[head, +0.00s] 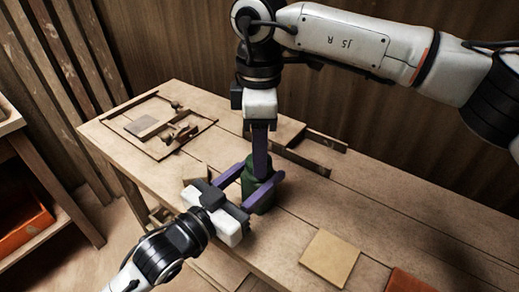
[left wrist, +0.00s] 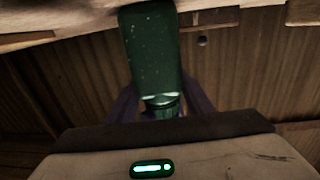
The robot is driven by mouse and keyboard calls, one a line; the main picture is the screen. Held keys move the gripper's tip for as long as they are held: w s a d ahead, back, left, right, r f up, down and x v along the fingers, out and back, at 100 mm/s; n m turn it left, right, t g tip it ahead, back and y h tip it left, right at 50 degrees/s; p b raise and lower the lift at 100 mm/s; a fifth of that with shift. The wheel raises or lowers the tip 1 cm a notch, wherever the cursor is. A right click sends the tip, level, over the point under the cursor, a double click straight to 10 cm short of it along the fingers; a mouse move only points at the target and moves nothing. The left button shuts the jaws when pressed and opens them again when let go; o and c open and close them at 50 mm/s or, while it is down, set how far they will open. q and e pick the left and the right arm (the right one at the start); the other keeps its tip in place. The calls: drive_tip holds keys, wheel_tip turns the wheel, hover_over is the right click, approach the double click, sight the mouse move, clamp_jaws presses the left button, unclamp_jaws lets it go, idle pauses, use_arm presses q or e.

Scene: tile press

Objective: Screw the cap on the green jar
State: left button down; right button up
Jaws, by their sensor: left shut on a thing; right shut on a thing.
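The green jar (head: 261,199) stands upright on the wooden table. My left gripper (head: 252,184) reaches in from the lower left, its two purple fingers shut around the jar's sides. In the left wrist view the jar (left wrist: 150,50) appears upside down, its narrower top end towards the gripper body. My right gripper (head: 260,168) comes straight down from above, its fingers shut at the jar's top. The cap is largely hidden by these fingers, so I cannot tell how it sits on the neck.
A tan square tile (head: 330,258) and a reddish tile (head: 408,281) lie at the front right. A framed tray (head: 190,140) with a grey tile (head: 141,126) and small wooden parts is at the far left. Low wooden rails (head: 308,160) lie behind the jar.

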drive_tip(key=m, duration=0.3)
drive_tip(key=o, duration=1)
drive_tip(key=shift+r, duration=2.3)
drive_tip(key=shift+n, duration=0.3)
drive_tip(key=shift+c, duration=0.3)
